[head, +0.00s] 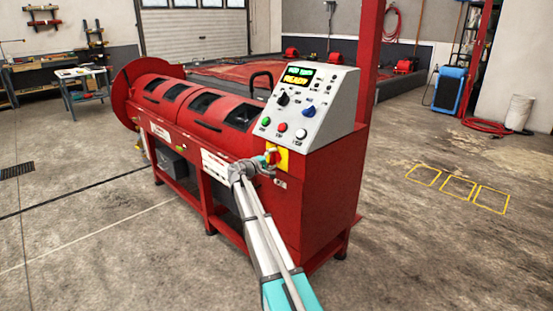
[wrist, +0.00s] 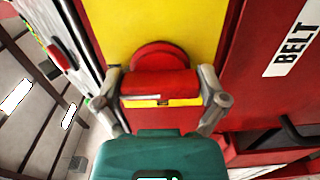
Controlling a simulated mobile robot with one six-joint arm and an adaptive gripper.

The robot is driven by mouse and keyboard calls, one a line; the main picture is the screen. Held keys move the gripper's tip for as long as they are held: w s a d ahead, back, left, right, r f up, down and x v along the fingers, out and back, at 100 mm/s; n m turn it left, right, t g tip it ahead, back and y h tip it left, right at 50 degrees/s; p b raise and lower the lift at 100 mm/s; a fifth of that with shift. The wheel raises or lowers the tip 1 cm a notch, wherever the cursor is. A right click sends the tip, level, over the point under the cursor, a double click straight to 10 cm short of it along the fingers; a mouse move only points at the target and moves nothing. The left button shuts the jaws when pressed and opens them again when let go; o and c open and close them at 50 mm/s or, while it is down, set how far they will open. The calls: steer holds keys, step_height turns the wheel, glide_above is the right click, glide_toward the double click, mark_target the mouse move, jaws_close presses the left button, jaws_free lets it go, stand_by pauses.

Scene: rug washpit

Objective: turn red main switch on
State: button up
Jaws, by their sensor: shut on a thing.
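The red main switch (wrist: 160,84) is a red rotary handle on a yellow plate (wrist: 122,25). In the head view the switch (head: 272,156) sits on the front of the red machine, below the control panel, partly hidden by my arm's end. My gripper (wrist: 163,92) is shut on the red handle, one finger at each end of it. The handle bar lies crosswise in the wrist view. In the head view my gripper (head: 266,161) reaches the switch from the front. The display (head: 298,77) on the panel is lit with green and yellow fields, and the yellow one appears to read READY.
The sloped control panel (head: 315,100) carries a green, a red and a white button and several knobs just above the switch. The red drum machine (head: 190,110) extends to the left. A blue unit (head: 448,90) stands far right.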

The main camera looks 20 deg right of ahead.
steer(key=shift+w+a, duration=0.2)
steer(key=shift+a, duration=0.2)
steer(key=o, duration=0.8)
steer(key=shift+s+d, duration=0.1)
steer(key=shift+v, duration=0.8)
steer(key=v, duration=1)
steer(key=shift+a, duration=0.2)
steer(key=shift+s, duration=0.15)
